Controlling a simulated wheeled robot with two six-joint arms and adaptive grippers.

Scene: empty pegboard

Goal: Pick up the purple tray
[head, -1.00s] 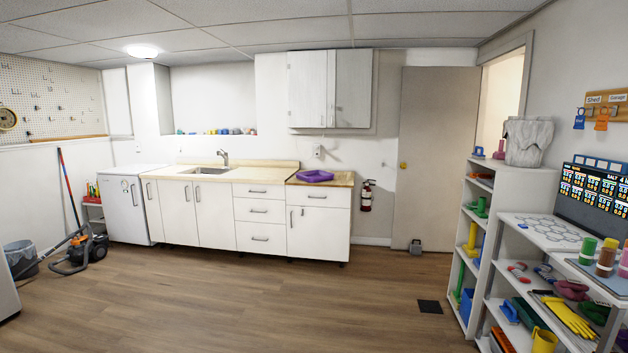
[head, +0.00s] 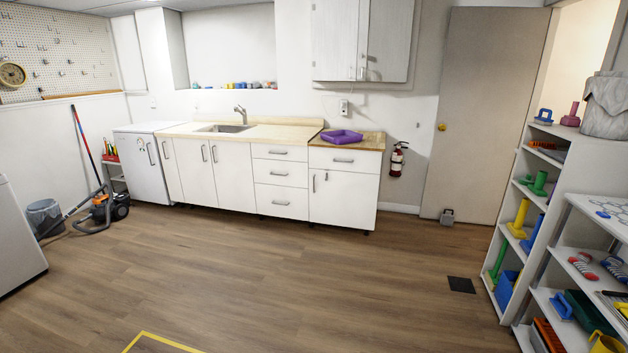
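The purple tray (head: 341,137) lies on the wooden top at the right end of the counter (head: 370,141), across the room. It looks shallow with raised edges, and I cannot tell whether anything is in it. Neither of my grippers shows in the head view.
Open wooden floor (head: 270,270) lies between me and the counter. Shelves (head: 507,255) with colourful items stand at the right. A vacuum cleaner (head: 108,208) and a bin (head: 46,217) are at the left. A yellow floor marking (head: 165,340) is at the bottom.

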